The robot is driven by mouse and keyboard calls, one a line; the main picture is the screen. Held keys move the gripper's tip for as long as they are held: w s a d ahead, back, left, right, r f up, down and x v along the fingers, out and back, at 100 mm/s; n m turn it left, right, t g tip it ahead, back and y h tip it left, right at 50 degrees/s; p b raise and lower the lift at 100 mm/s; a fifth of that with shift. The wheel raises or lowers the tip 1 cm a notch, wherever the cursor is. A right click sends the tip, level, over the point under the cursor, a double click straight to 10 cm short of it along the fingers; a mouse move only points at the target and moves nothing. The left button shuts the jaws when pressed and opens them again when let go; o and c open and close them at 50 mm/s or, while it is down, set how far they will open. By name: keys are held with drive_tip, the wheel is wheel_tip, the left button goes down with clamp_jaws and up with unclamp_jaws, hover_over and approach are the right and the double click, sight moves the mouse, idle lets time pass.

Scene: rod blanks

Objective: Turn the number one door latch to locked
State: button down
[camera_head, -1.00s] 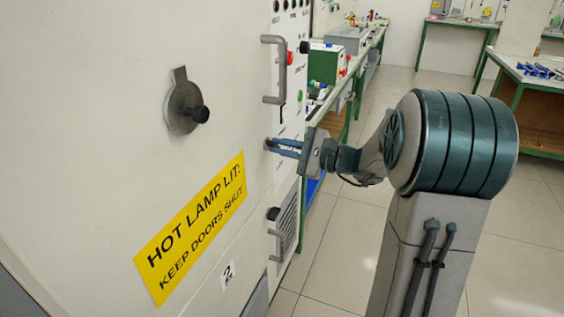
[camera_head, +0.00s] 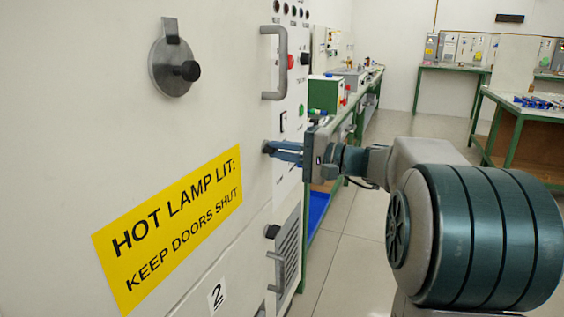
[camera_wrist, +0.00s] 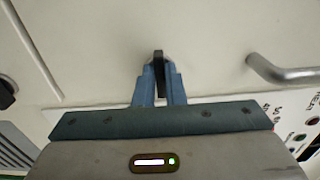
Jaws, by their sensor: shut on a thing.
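The number one door latch is a small dark latch (camera_wrist: 158,62) on the upper pale door, beside its right edge in the head view. My gripper (camera_head: 272,148) is shut on it. In the wrist view its two blue fingers (camera_wrist: 159,84) press on both sides of the latch, which shows as a narrow dark bar, upright in that picture. The fingers hide much of the latch, and I cannot read any mark for its locked position. The lower door, with a number 2 label (camera_head: 217,295), has its own dark latch (camera_head: 272,231).
A grey bar handle (camera_head: 283,62) stands out above my gripper. A round metal cover with a black knob (camera_head: 187,71) and a yellow warning sign (camera_head: 170,228) are on the door. Green-framed benches (camera_head: 430,68) stand behind. The floor (camera_head: 345,250) between is open.

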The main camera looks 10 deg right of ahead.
idle(0.4)
drive_tip(key=c, duration=1.5)
unclamp_jaws()
drive_tip(key=shift+s, duration=0.1)
drive_tip(key=p+v, duration=0.2)
drive_tip(key=v, duration=1.1)
drive_tip(key=shift+s+d, duration=0.2)
drive_tip(key=shift+d, duration=0.1)
